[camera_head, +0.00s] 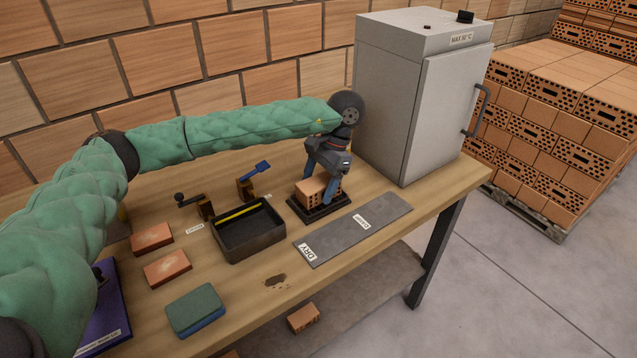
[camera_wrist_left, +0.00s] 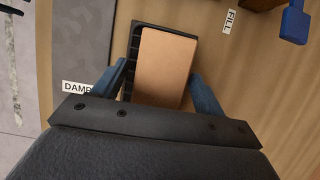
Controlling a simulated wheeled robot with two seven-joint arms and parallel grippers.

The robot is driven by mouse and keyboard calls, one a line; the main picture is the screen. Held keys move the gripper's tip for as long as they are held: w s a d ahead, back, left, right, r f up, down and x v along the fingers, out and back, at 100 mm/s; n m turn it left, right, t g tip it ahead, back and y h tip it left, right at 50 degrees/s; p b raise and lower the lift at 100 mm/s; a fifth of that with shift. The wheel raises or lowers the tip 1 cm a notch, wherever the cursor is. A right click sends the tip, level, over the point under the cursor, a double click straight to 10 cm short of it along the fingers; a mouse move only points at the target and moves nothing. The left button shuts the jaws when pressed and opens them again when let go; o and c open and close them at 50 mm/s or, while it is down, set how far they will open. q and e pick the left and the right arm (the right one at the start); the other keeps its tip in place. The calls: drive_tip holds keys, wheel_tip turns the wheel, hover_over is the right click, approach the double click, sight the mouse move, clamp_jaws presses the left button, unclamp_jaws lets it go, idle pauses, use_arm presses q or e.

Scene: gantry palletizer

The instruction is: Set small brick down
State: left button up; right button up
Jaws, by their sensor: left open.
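The small brick (camera_head: 311,193), a plain orange-brown block, sits on a black base plate (camera_head: 322,213) on the workbench, left of the grey cabinet. In the left wrist view the brick (camera_wrist_left: 165,62) lies flat, with the ribbed edge of the black plate (camera_wrist_left: 132,50) showing beside it. My left gripper (camera_head: 320,186) reaches down over the brick with its blue fingers on either side. The jaws are open; whether a fingertip still touches the brick cannot be told. My right gripper is not in view.
A grey strip (camera_head: 345,234) labelled DRY and DAMP lies in front of the plate. A dark tray (camera_head: 252,243) and two reddish bricks (camera_head: 167,267) lie left, with a green-blue sponge (camera_head: 195,309). The grey cabinet (camera_head: 420,95) stands close on the right.

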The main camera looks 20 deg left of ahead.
use_arm(q)
drive_tip(key=shift+r, duration=0.2)
drive_tip(key=shift+w+r, duration=0.15)
drive_tip(key=shift+w+d+r, duration=0.1)
drive_tip(key=shift+d+r, duration=0.05)
drive_tip(key=shift+r, duration=0.2)
drive_tip(key=b+v, duration=0.1)
drive_tip(key=v, duration=0.8)
drive_tip(key=shift+b+v, duration=0.3)
drive_tip(key=shift+v, duration=0.55)
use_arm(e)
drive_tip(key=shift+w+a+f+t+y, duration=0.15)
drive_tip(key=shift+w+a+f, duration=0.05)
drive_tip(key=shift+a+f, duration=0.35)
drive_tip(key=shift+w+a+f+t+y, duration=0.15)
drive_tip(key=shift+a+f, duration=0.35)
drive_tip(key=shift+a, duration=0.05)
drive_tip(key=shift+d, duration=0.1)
